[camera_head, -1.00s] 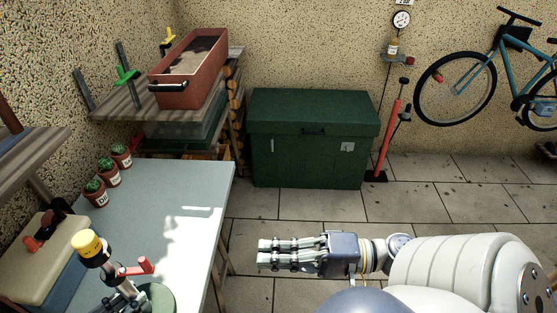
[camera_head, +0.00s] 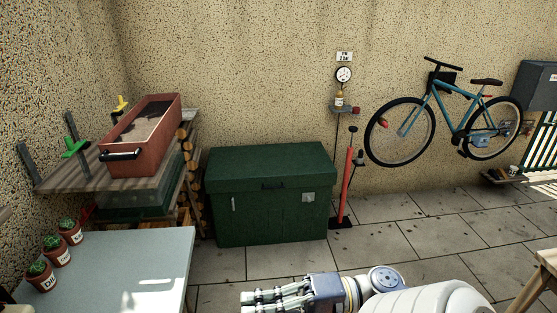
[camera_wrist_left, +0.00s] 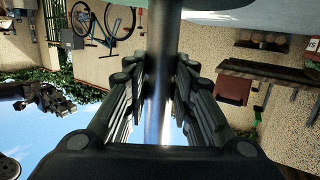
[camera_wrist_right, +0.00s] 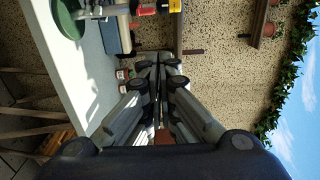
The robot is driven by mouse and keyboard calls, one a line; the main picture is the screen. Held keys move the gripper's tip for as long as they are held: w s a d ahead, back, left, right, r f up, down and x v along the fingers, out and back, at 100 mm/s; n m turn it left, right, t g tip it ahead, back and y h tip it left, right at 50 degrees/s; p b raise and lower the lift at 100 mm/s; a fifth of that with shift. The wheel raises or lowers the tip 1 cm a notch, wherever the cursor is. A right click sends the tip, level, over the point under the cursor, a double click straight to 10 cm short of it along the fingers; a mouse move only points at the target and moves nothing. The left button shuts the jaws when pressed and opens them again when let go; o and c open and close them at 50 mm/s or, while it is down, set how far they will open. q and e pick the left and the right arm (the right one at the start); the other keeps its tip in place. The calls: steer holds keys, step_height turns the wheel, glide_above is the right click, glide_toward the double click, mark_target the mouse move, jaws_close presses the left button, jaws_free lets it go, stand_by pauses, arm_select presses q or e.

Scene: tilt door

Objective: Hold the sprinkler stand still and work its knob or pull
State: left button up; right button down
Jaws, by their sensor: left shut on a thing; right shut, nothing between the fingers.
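The sprinkler stand is out of the head view. In the left wrist view its grey metal post (camera_wrist_left: 163,45) runs between the fingers of my left gripper (camera_wrist_left: 157,70), which is shut on it. In the right wrist view the stand lies along the top edge, with a round green base (camera_wrist_right: 68,18), a red part (camera_wrist_right: 147,8) and a yellow cap (camera_wrist_right: 175,6). My right gripper (camera_wrist_right: 158,66) is shut and empty, apart from the stand. It also shows at the bottom of the head view (camera_head: 244,303).
The pale worktable (camera_head: 140,265) is at lower left, with several potted cacti (camera_head: 57,255). Beyond it are a shelf with a terracotta planter (camera_head: 143,135) and a green storage box (camera_head: 270,195). A bicycle (camera_head: 445,120) hangs on the wall. Paved floor right of the table is open.

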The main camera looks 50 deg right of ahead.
steer(key=d+r, duration=0.4)
steer(key=d, duration=0.3)
stand_by(0.5)
steer(key=shift+r, duration=0.1)
